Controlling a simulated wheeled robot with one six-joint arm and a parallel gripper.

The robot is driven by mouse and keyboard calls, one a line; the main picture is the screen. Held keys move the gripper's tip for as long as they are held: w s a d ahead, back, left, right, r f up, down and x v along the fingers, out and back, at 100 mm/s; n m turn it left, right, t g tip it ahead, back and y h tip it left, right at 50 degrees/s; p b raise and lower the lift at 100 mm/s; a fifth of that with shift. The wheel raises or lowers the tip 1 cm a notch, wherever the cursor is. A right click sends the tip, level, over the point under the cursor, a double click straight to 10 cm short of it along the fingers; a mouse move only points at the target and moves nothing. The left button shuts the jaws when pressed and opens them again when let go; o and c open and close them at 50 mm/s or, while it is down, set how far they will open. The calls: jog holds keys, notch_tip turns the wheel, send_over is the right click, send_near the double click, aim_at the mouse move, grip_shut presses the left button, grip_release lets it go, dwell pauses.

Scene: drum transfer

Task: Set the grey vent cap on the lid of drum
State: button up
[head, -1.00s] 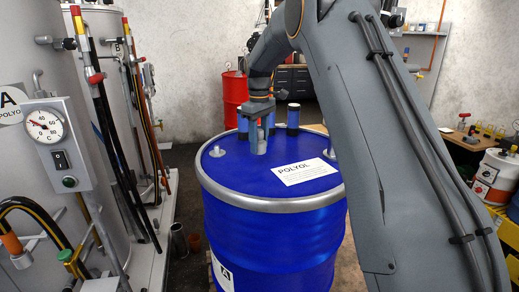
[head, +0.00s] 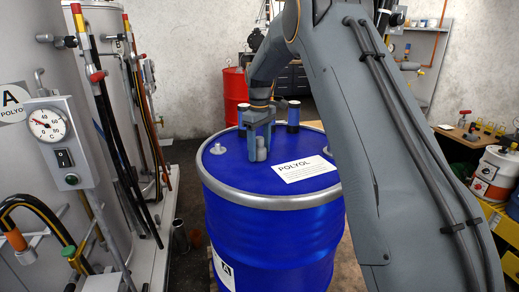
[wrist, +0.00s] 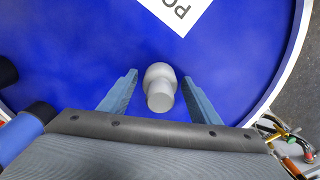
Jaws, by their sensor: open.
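The blue drum (head: 270,235) stands upright in front of me, with a pale metal rim around its blue lid (head: 235,178). The grey vent cap (head: 261,155) is upright on the lid, left of the white POLYOL label. My gripper (head: 259,156) points down over it with open jaws. In the wrist view the stepped, light grey cap (wrist: 160,87) stands between the two blue-grey fingers of my gripper (wrist: 159,97). A gap shows on each side of the cap, so neither finger appears to touch it.
A small clear fitting (head: 216,149) is on the lid at left. Tanks with hoses and a gauge box (head: 52,140) line the left side. A red drum (head: 235,95) stands behind.

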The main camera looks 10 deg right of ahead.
jog(key=shift+r, duration=0.1)
notch_tip(320, 180, up, 12)
jog(key=b, duration=0.3)
jog(key=shift+b, duration=0.35)
